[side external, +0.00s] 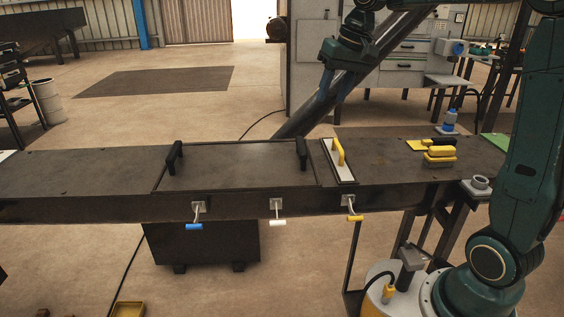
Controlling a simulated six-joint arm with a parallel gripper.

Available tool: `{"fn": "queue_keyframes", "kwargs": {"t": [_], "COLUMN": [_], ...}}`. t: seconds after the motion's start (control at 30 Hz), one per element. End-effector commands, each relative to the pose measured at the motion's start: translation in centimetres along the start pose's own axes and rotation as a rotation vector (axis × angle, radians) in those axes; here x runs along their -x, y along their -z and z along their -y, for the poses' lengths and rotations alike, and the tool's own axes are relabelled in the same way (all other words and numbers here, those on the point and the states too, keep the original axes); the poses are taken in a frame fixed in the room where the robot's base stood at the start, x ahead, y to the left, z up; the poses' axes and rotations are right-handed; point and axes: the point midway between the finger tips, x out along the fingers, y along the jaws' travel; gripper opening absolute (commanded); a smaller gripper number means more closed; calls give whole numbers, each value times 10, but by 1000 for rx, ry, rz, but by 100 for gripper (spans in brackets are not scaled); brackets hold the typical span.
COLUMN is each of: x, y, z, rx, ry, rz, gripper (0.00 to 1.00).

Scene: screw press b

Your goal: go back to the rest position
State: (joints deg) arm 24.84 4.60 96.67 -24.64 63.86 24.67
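My gripper (322,97) hangs in the air at the top middle, above and behind the dark bench (75,172), apart from everything on it. Its fingers point down and blur into the dark diagonal beam behind them, so I cannot tell if they are open or shut. I see nothing clearly held in it. My green arm rises at the right and leaves the top of the view before coming back to the gripper.
A dark panel (240,165) with two black handles lies in the bench top. Beside it is a white strip (337,160) with a yellow handle (338,151). Blue (194,226), white (277,222) and yellow (355,217) levers hang in front. Yellow-and-black pieces (439,155) lie at the right.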

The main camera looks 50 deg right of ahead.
Motion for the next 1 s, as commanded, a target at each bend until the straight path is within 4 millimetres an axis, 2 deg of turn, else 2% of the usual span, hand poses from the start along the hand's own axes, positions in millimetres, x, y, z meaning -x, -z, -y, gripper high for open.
{"fn": "queue_keyframes", "kwargs": {"t": [0.03,0.2,0.43,0.8,1.0], "x": [6,16,24,17,6], "y": [-14,-55,-112,-201,-237], "z": [8,25,35,25,12], "rx": [25,98,198,360,431], "ry": [1,2,0,-10,-18], "rz": [-11,-45,-93,-171,-208], "gripper": [39,39,39,39,39]}}
